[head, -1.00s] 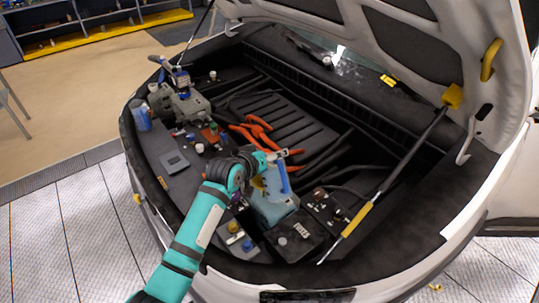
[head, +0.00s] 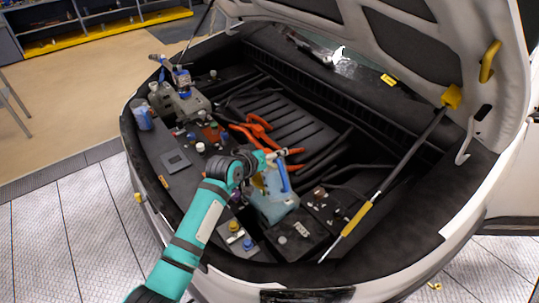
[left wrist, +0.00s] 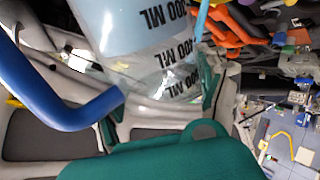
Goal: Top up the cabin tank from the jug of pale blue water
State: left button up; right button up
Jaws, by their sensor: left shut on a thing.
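The clear jug (head: 272,203) with pale blue water and a blue handle (head: 284,177) is over the near middle of the open front bay. My left gripper (head: 277,155) is shut on it at the top of the handle. In the left wrist view the jug (left wrist: 135,35) shows black "ML" markings, and its blue handle (left wrist: 60,105) curves at the left. I cannot tell whether the jug touches what is below it. A grey unit with a yellow cap (head: 234,226) and a blue cap (head: 248,244) sits in front of the jug. Which filler is the cabin tank's is unclear.
A blue bottle (head: 142,117) stands at the far left. The raised hood and its yellow-gripped strut (head: 355,219) bound the right side.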

pick_arm(q)
jog(key=shift+w+f+n+g+p, duration=0.3)
jog(key=shift+g+p, duration=0.2)
jog(key=shift+p, duration=0.3)
dwell(1.5)
jog(key=shift+w+a+f+n+g, duration=0.15)
jog(key=shift+f+n+g, duration=0.15)
jog(key=shift+f+g, duration=0.25)
dwell(1.6)
